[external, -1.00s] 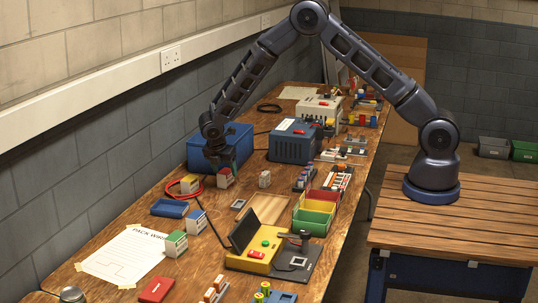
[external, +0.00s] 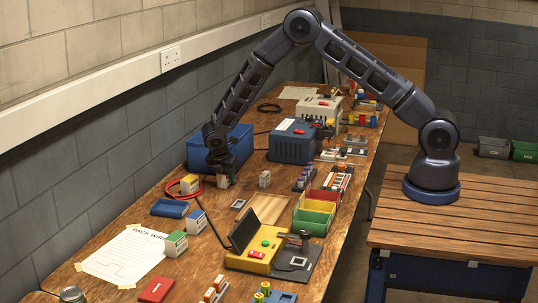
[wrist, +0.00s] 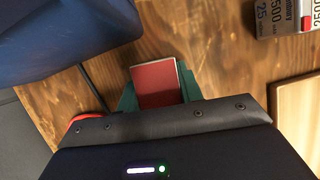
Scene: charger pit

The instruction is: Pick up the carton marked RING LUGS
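A small carton with a red top (wrist: 157,84) stands on the bench between the dark green fingers of my gripper (wrist: 158,92) in the wrist view. In the external view my gripper (external: 221,168) is low over this carton (external: 223,181) and hides most of it. The fingers lie close along both sides; whether they press on it is unclear. No label on it can be read. Other small cartons stand nearby: yellow-topped (external: 189,184), whitish (external: 264,179), blue-topped (external: 196,221) and green-topped (external: 176,243). Their markings are too small to read.
A blue bin (external: 234,145) stands just behind my gripper and also shows in the wrist view (wrist: 60,35). A red cable (external: 180,188) lies to the left. A blue-grey unit (external: 295,143) and a yellow device (external: 256,249) stand to the right. Bare wood lies in front.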

